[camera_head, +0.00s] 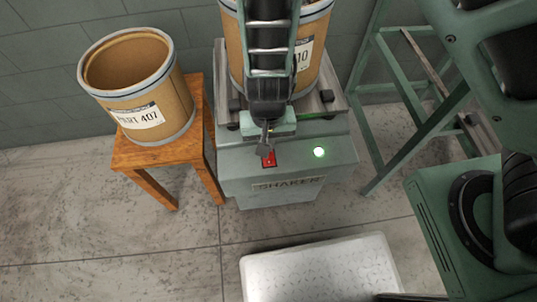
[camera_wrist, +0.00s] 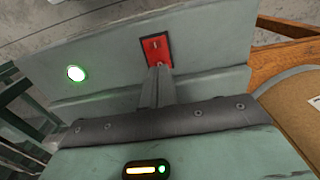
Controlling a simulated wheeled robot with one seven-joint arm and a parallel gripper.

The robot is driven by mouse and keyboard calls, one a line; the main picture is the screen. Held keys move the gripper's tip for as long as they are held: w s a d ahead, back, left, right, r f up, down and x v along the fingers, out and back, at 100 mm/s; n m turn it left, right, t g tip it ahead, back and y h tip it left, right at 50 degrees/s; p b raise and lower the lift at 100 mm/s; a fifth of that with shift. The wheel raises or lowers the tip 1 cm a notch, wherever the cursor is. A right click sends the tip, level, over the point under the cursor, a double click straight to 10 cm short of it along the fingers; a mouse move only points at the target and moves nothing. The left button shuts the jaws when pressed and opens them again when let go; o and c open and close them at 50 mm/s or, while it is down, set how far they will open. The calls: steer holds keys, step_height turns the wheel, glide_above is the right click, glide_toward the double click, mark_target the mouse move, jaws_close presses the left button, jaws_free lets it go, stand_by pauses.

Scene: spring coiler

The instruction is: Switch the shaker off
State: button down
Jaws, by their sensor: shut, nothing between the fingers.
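The shaker (camera_head: 250,184) is a grey-green machine with a "SHAKER" plate on its front. A red switch (camera_head: 268,160) sits on its front panel, and a green-white lamp (camera_head: 319,152) glows to the right of it. In the wrist view the red switch (camera_wrist: 156,49) is at top centre and the lamp (camera_wrist: 76,73) is lit at left. My gripper (camera_head: 265,147) is shut and empty, its fingertips at the switch. In the wrist view the fingertips (camera_wrist: 158,72) overlap the switch's lower edge; I cannot tell whether they touch. A drum labelled 10 (camera_head: 316,60) stands on the shaker, partly hidden by my arm.
An open drum marked 407 (camera_head: 140,90) stands on a wooden stool (camera_head: 165,152) left of the shaker. A green metal frame (camera_head: 405,150) stands at the right. A white-grey platform (camera_head: 320,272) lies on the floor in front, with bare floor to its left.

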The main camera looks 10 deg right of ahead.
steer(key=shift+f+b, duration=0.7)
steer(key=shift+f, duration=0.2)
stand_by(0.4)
step_height(320, 180, up, 7)
steer(key=p, duration=0.7)
stand_by(0.6)
steer(key=s+r+n+g+y+p, duration=0.1)
steer(key=s+r+n+p, duration=0.15)
steer(key=r, duration=0.65)
steer(key=s+r+n+y+p, duration=0.1)
steer(key=s+r+p, duration=0.2)
steer(key=r, duration=0.7)
steer(key=s+d+r+n+p, duration=0.1)
steer(key=s+d+r+n, duration=0.1)
steer(key=d+r, duration=0.2)
steer(key=s+d+r+n+t+h+p, duration=0.1)
steer(key=s+d+r+n+p, duration=0.1)
steer(key=r, duration=0.8)
steer(key=shift+s+d+p, duration=0.3)
steer(key=shift+s+d, duration=0.55)
steer(key=shift+d, duration=0.2)
